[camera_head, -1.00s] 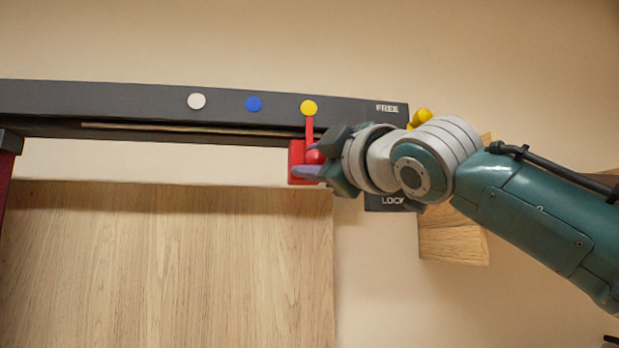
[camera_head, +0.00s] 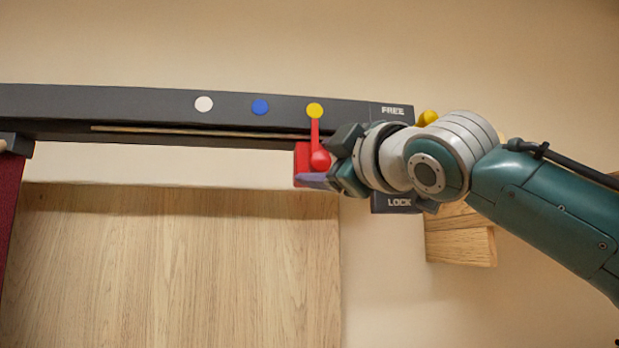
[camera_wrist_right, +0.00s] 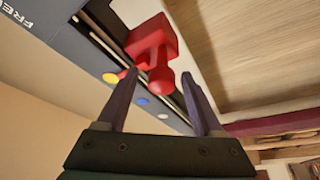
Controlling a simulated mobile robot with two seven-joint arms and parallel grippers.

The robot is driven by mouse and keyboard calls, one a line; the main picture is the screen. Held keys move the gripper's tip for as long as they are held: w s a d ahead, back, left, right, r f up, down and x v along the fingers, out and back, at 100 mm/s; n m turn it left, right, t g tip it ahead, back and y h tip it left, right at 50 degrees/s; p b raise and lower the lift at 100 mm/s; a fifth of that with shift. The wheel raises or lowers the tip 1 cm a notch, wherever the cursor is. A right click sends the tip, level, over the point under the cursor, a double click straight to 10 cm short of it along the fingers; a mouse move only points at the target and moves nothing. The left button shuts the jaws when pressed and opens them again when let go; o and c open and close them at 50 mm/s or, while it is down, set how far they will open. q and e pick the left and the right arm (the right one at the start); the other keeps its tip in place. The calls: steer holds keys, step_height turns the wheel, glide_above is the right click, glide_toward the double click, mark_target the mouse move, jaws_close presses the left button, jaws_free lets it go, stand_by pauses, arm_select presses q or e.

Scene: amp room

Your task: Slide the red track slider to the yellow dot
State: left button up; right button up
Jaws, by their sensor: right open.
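The red track slider (camera_head: 303,163) is on the dark rail (camera_head: 160,115), with its thin pointer reaching up to the yellow dot (camera_head: 315,110). Its round red knob (camera_head: 320,160) faces my right gripper. My right gripper (camera_head: 330,160) is open, just to the right of the knob. In the right wrist view, the slider (camera_wrist_right: 150,42) and its knob (camera_wrist_right: 161,80) show beyond and between the spread fingers of my right gripper (camera_wrist_right: 160,92), which do not pinch it. Whether a finger touches the knob, I cannot tell. My left gripper is not in view.
A blue dot (camera_head: 260,107) and a white dot (camera_head: 204,104) lie left of the yellow one. FREE and LOCK labels and a yellow part (camera_head: 427,118) are near my right wrist. A wooden panel (camera_head: 180,270) stands below the rail, with wooden blocks (camera_head: 460,235) at right.

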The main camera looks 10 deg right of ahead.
steer(key=b+v, duration=0.6)
steer(key=v, duration=0.3)
steer(key=shift+f, duration=0.1)
steer(key=s+d+f+m+g+h, duration=0.1)
steer(key=s+f+m+g+h, duration=0.15)
steer(key=f, duration=0.95)
steer(key=s+d+f+m+g+h, duration=0.1)
steer(key=f+m+g, duration=0.25)
steer(key=f, duration=0.85)
steer(key=s+d+f+m+g+h, duration=0.1)
steer(key=s+f+m+g, duration=0.1)
steer(key=s+f, duration=0.45)
steer(key=s+d+f+m+g+h, duration=0.15)
steer(key=s+f, duration=0.25)
steer(key=f, duration=0.5)
steer(key=s+d+f+m+g, duration=0.25)
steer(key=s+f, duration=0.25)
steer(key=s, duration=0.3)
steer(key=s+d+f+m+g, duration=0.15)
steer(key=s+f+g, duration=0.25)
steer(key=s, duration=0.5)
step_height(320, 180, up, 12)
steer(key=p, duration=1.2)
steer(key=shift+w+a+r+h, duration=0.15)
steer(key=shift+w+a+h, duration=0.1)
steer(key=shift+w+h, duration=0.15)
